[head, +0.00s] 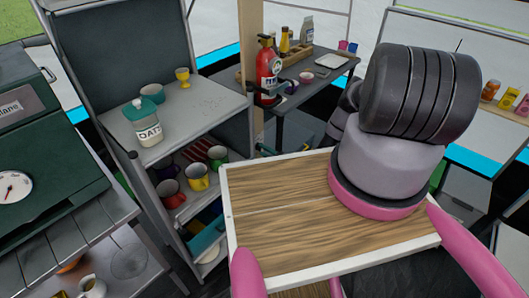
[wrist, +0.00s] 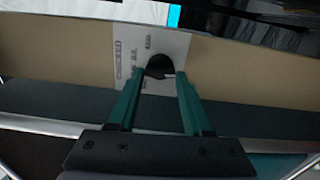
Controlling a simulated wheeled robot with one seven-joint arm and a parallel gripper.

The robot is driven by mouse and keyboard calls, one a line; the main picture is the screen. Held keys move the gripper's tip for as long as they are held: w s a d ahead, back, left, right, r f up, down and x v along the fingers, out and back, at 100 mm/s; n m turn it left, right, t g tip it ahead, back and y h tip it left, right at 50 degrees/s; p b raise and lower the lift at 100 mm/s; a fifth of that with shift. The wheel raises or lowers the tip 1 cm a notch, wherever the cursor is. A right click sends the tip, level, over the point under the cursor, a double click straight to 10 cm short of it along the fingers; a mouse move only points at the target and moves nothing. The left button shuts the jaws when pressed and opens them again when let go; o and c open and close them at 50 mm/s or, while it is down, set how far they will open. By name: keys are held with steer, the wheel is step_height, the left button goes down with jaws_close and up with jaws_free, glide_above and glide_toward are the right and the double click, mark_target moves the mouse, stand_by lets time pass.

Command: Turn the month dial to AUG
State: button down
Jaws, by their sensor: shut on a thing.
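The month dial (wrist: 160,64) is a dark round knob on a pale plate (wrist: 128,46) with small printed labels around it, in the wrist view. The labels are too small and blurred to read, so I cannot tell which month it points at. My gripper (wrist: 158,76) has two green fingers, one on each side of the knob, shut on it. The fingertips cover part of the plate's lower edge. In the head view neither the dial nor my gripper shows.
A grey shelf unit (head: 185,115) holds an oats jar (head: 149,124), a yellow goblet (head: 183,77) and several mugs. A dark table (head: 310,95) behind it holds a red extinguisher (head: 268,70). A green appliance (head: 45,130) with a gauge stands left.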

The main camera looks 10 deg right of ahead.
steer(key=shift+d+m, duration=0.1)
steer(key=shift+m, duration=0.3)
steer(key=shift+c, duration=1.6)
jaws_free()
steer(key=v, duration=1.1)
